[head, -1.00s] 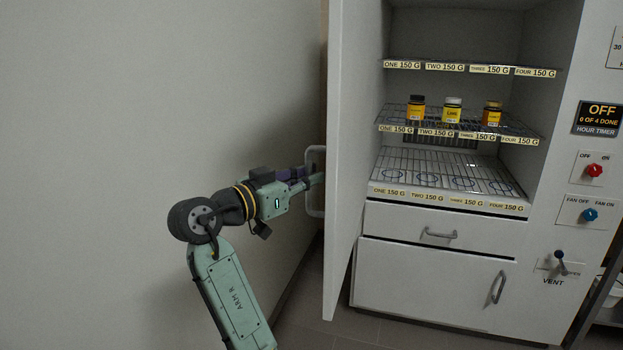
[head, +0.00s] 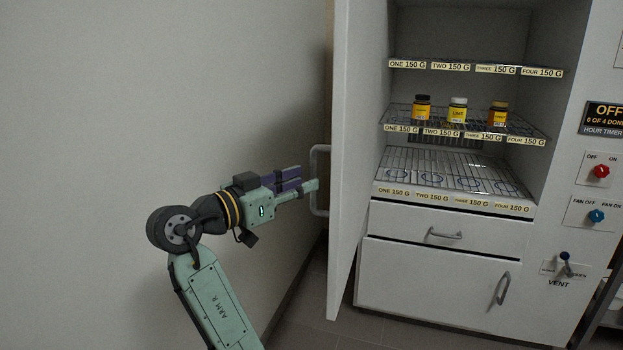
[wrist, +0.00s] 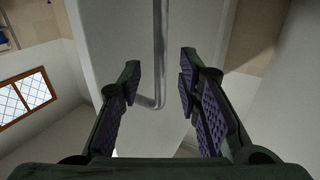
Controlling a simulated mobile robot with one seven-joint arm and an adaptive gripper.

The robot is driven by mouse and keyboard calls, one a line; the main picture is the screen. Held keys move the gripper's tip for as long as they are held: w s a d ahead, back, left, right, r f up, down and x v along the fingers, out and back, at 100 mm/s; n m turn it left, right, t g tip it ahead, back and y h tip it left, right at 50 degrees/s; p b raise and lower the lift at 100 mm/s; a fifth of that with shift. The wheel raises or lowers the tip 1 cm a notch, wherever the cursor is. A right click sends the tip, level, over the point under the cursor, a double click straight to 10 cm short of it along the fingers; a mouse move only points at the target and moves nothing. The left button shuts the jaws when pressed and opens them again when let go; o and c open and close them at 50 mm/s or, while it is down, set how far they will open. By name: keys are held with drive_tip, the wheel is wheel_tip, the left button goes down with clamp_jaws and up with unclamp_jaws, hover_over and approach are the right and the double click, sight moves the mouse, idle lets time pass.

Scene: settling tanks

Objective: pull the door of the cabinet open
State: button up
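The cabinet (head: 471,219) stands at the right in the head view. Its tall door (head: 352,150) is swung wide open, seen nearly edge-on, to the left of the shelves. The door handle (head: 319,182) is a pale bar on the door's left side; it also shows in the wrist view (wrist: 160,55). My gripper (head: 308,184) is left of the door, its fingertips close to the handle. In the wrist view my gripper (wrist: 159,82) is open, with the bar between and beyond its spread fingers. It holds nothing.
Several small jars stand on the middle shelf (head: 470,133). Below are a drawer (head: 450,233) and a lower panel with a handle (head: 430,280). A plain wall (head: 130,90) runs along the left, close to my arm. Switches line the cabinet's right side.

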drive_tip(key=v, duration=0.7)
drive_tip(key=shift+s+a, duration=0.3)
drive_tip(key=shift+s, duration=0.05)
drive_tip(key=shift+r, duration=0.1)
